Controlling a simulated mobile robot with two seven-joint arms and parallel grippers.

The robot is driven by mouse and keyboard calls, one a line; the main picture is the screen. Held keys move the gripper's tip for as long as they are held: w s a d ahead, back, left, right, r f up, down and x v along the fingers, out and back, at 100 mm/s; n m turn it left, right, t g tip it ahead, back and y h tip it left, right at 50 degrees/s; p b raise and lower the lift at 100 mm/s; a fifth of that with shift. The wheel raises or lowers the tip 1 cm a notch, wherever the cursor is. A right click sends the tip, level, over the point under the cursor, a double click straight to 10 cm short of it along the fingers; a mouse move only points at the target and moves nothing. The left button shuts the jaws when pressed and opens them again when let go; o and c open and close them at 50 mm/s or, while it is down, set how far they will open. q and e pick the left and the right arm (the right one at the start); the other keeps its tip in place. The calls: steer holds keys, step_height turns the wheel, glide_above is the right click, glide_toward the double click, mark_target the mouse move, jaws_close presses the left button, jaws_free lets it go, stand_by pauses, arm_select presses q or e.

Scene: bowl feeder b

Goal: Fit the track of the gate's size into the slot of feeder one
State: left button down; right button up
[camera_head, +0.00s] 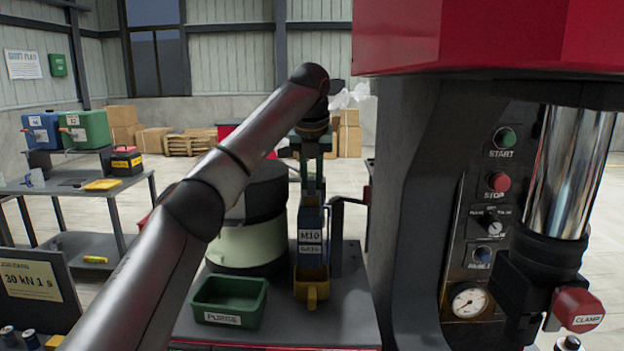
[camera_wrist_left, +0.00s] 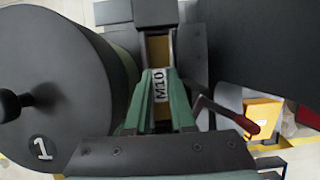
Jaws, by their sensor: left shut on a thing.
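My left gripper (camera_wrist_left: 159,76) has green fingers shut on a track labelled M10 (camera_wrist_left: 160,92). In the wrist view the track lies between the fingers, in line with a yellow-floored channel (camera_wrist_left: 158,48) between dark walls. I cannot tell how deep it sits in the slot. Feeder one's bowl, with a dark lid marked 1 (camera_wrist_left: 62,85), is left of the fingers; it also shows in the head view (camera_head: 248,243). The gate (camera_head: 311,238), labelled M10 GATE, stands below my left gripper (camera_head: 311,180) in the head view. My right gripper is not in view.
A green PURGE tray (camera_head: 230,299) sits in front of the bowl, left of a yellow chute (camera_head: 312,288). A dark bracket (camera_head: 345,228) stands right of the gate. The big red and dark press (camera_head: 405,200) closes off the right side.

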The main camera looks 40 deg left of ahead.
arm_select(q)
steer(key=shift+d, duration=0.1)
steer(key=c, duration=0.8)
jaws_free()
steer(key=shift+f, duration=0.1)
steer(key=shift+o, duration=0.2)
steer(key=v, duration=1.2)
